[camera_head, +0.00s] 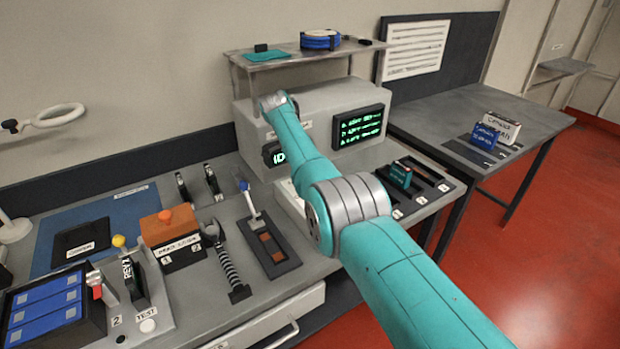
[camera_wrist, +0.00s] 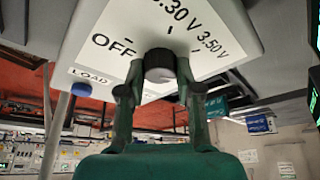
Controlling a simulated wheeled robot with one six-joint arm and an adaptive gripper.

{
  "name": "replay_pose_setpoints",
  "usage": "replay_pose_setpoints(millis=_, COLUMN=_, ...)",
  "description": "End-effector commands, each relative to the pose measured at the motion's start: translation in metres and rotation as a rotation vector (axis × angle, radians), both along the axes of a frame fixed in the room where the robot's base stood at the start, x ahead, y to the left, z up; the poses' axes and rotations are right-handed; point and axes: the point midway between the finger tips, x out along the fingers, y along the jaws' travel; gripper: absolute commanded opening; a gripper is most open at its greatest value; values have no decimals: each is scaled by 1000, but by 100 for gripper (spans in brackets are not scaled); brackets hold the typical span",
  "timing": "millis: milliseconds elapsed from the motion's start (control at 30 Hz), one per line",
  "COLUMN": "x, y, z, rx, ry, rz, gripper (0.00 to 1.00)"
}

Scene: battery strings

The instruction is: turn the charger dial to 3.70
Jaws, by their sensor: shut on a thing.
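The charger (camera_head: 318,100) is a large grey box at the back of the bench in the head view, with a dark screen (camera_head: 361,127) of green text. In the wrist view its dial (camera_wrist: 160,62) is a dark round knob on a white scale plate (camera_wrist: 117,35) marked OFF, 3.30 V and 3.50 V. No 3.70 mark is readable, and I cannot tell where the dial points. My gripper (camera_wrist: 160,90) is shut on the dial, one green finger on each side. In the head view my arm hides the dial and my gripper.
A teal battery (camera_head: 401,174) stands in a slotted tray right of my arm. A second table (camera_head: 440,100) stands right.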

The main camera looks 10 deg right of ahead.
Motion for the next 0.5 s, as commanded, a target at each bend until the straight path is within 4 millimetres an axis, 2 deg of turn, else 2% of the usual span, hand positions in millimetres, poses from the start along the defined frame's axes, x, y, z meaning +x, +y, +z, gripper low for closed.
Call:
replay_pose_setpoints(millis=300, x=-1, y=1, z=-1, rx=1, ry=2, rz=1, gripper=0)
replay_pose_setpoints(millis=333, x=-1, y=1, z=-1, rx=1, ry=2, rz=1, gripper=42)
replay_pose_setpoints(millis=400, x=0, y=1, z=-1, rx=1, ry=2, rz=1, gripper=58)
replay_pose_setpoints(millis=500, x=0, y=1, z=-1, rx=1, ry=1, rz=1, gripper=58)
